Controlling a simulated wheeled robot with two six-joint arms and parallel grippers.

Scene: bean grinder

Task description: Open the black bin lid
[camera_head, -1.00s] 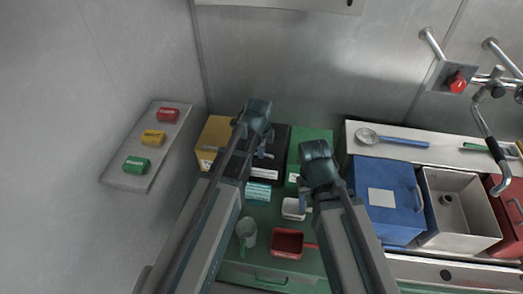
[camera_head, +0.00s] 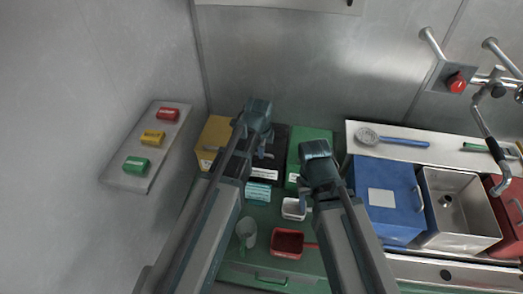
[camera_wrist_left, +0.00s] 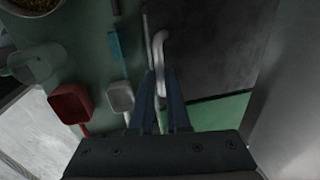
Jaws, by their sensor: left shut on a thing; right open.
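The black bin (camera_head: 281,138) stands at the back between a yellow bin and a green bin, partly hidden by my left arm. Its dark lid (camera_wrist_left: 215,45) looks flat and closed in the left wrist view. A pale bar handle (camera_wrist_left: 159,45) runs along the lid's edge. My left gripper (camera_head: 264,153) is over the front of the black bin. In the left wrist view its fingers (camera_wrist_left: 163,88) are shut on the handle's end. My right gripper (camera_head: 306,196) is open and empty, near the white scoop in front of the green bin.
A yellow bin (camera_head: 213,135) and green bin (camera_head: 311,138) flank the black one. In front are a white scoop (camera_head: 291,211), a red scoop (camera_head: 287,242), a clear cup (camera_head: 248,234) and a teal box (camera_head: 258,191). A blue bin (camera_head: 383,200) stands right.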

